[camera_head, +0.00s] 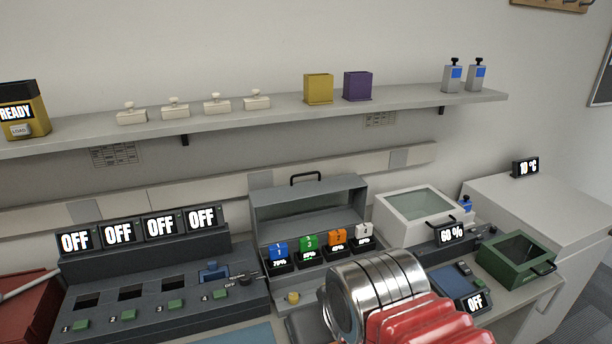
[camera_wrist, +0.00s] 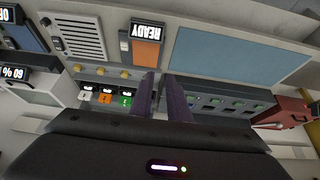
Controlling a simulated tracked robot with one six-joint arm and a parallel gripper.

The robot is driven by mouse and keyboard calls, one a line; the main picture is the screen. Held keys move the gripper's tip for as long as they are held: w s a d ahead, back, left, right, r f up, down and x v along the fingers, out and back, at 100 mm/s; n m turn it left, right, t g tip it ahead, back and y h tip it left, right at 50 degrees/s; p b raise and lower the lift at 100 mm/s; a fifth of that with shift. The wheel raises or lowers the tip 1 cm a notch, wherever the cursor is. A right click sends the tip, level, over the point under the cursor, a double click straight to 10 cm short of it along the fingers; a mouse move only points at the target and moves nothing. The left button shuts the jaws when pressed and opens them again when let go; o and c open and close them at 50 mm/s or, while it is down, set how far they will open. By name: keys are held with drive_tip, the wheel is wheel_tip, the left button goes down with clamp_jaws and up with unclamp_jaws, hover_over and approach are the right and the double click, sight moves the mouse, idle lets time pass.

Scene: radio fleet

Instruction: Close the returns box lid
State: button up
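No box carries a readable returns label, so I cannot tell for sure which is the returns box. A grey case (camera_head: 258,226) stands open at the middle of the bench, its handled lid (camera_head: 312,187) raised at the back. A green box (camera_head: 488,262) with a windowed lid (camera_head: 518,248) sits at the right and looks shut. A white box (camera_head: 385,229) with a glazed lid (camera_head: 418,203) looks shut; it also shows in the wrist view (camera_wrist: 48,92). My gripper (camera_wrist: 162,88) is open and empty over the bench, its two dark fingers apart. In the head view it is hidden.
Numbered coloured blocks stand in the grey case, with the orange one (camera_head: 337,237) among them. A dark console (camera_head: 165,275) with OFF displays fills the left. A red box (camera_head: 22,308) lies at far left. A shelf (camera_head: 280,109) runs above. My arm covers the front middle.

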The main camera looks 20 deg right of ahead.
drive_tip(key=w+d+r+n+t+h, duration=0.15)
drive_tip(key=w+d, duration=0.25)
drive_tip(key=w, duration=0.4)
drive_tip(key=w+d+r+n+t, duration=0.2)
drive_tip(key=w+d+n, duration=0.15)
drive_tip(key=w, duration=0.55)
drive_tip(key=w+d+r+n+t+h, duration=0.15)
drive_tip(key=w+d, duration=0.25)
drive_tip(key=w, duration=0.4)
drive_tip(key=n+t+y, duration=0.3)
drive_tip(key=n+t, duration=0.2)
drive_tip(key=n, duration=0.6)
approach(308, 174)
drive_tip(key=f+v, duration=0.1)
drive_tip(key=v, duration=0.2)
drive_tip(key=shift+s+r, duration=0.2)
drive_tip(key=shift+r, duration=0.15)
drive_tip(key=shift+w, duration=0.1)
drive_tip(key=shift+x, duration=6.8)
drive_tip(key=shift+c, duration=0.2)
